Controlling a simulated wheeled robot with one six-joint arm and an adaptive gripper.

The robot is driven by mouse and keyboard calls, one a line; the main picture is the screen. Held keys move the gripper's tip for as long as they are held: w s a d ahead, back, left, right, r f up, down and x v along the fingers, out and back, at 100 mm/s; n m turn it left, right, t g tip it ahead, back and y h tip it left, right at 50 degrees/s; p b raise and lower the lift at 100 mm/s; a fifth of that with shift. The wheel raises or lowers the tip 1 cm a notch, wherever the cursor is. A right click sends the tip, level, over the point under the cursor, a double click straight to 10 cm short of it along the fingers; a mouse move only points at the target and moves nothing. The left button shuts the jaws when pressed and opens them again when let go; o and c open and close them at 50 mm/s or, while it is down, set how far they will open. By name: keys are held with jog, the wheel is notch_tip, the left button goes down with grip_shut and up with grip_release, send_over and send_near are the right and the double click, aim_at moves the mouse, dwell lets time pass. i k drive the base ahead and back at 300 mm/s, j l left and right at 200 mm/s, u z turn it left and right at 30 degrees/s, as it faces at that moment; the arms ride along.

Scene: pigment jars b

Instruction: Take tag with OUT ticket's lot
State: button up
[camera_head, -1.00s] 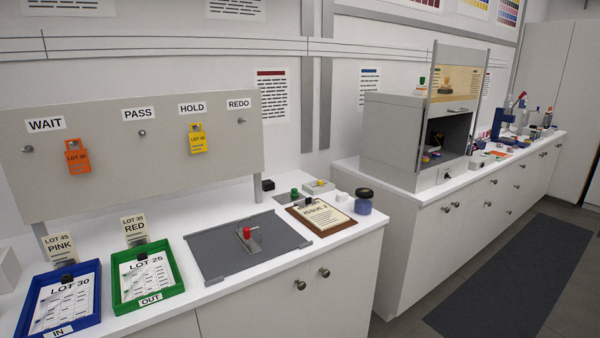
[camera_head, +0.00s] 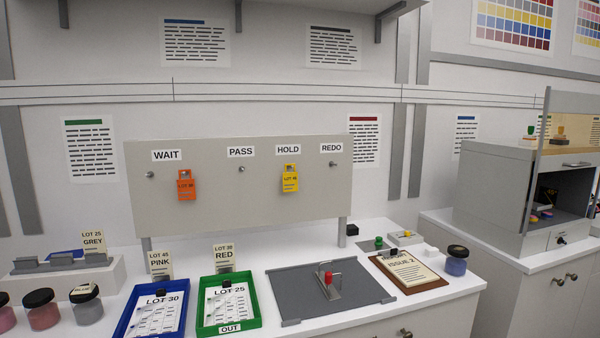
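In the head view, the green tray (camera_head: 204,330) labelled OUT holds a ticket (camera_head: 228,305) reading LOT 25. An orange tag (camera_head: 186,187) hangs on the grey board (camera_head: 215,205), right of and below the WAIT label; its lot number is too small to read surely. A yellow tag (camera_head: 290,180) hangs under the HOLD label; its number is also hard to read. A card (camera_head: 92,242) reading LOT 25 GREY stands at the left, behind the jar rack. My gripper is not in view.
The blue tray (camera_head: 122,326) holds a LOT 30 ticket. Cards reading LOT 45 PINK (camera_head: 159,264) and LOT 30 RED (camera_head: 223,258) stand behind the trays. A grey mat (camera_head: 300,300) bears a red-topped fixture. A clipboard (camera_head: 435,282) and jar (camera_head: 456,262) stand right; several jars stand left.

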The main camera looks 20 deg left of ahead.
aim_at(186, 186)
jog(key=k+u, duration=0.1)
jog(key=u, duration=0.75)
jog(key=k+u, duration=0.15)
jog(key=u, duration=0.25)
jog(key=k+u, duration=0.1)
jog(key=u, duration=0.3)
